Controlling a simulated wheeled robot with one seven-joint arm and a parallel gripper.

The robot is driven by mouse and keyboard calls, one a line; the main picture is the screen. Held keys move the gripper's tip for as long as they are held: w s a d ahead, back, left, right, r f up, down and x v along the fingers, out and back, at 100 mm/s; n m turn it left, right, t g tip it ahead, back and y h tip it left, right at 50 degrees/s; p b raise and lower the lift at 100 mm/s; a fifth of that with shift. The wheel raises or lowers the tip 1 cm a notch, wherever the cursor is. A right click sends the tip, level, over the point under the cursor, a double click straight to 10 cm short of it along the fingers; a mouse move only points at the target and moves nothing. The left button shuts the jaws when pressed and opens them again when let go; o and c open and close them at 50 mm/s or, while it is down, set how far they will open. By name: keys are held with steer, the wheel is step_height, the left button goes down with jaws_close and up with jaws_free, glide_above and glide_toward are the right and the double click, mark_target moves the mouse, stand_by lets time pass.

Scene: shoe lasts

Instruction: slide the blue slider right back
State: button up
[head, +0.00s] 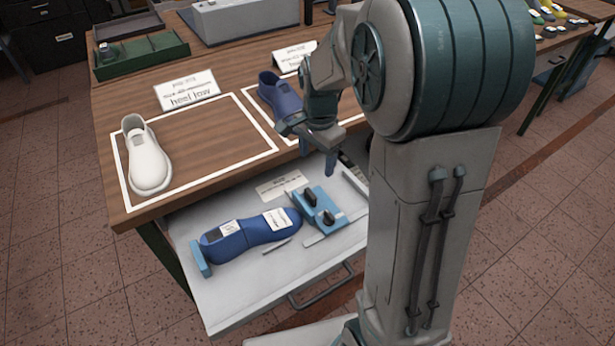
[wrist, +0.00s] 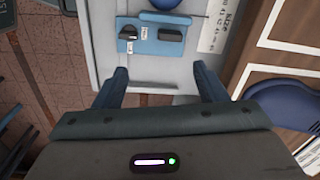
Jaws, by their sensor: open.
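The light-blue slider (head: 325,207) with two black knobs sits on the pale measuring board (head: 240,294), at the right end of a dark-blue shoe last (head: 250,232). Whether slider and last touch is unclear. A light-blue stop (head: 200,260) stands at the last's left end. My gripper (head: 317,155) is open and empty, above the back of the board, beyond the slider. In the wrist view my gripper (wrist: 160,72) has its fingers spread, with the slider (wrist: 152,38) ahead of them. Part of the last (wrist: 165,4) shows at the top edge.
A wooden table (head: 215,130) behind the board holds a white last (head: 146,160) and another blue last (head: 280,95) in white outlines. A printed card (head: 283,184) lies on the board near the slider. My arm hides the board's right side.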

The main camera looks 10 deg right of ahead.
step_height(320, 180, down, 2)
steer(key=w+m, duration=0.2)
glide_toward(320, 207)
steer(key=w+f, duration=0.1)
steer(key=f, duration=0.1)
steer(key=w+a+f, duration=0.1)
steer(key=f, duration=0.1)
steer(key=w+f, duration=0.1)
steer(key=f, duration=0.1)
steer(key=shift+w+a+f, duration=0.1)
steer(key=shift+a+f, duration=0.15)
steer(key=shift+f, duration=0.05)
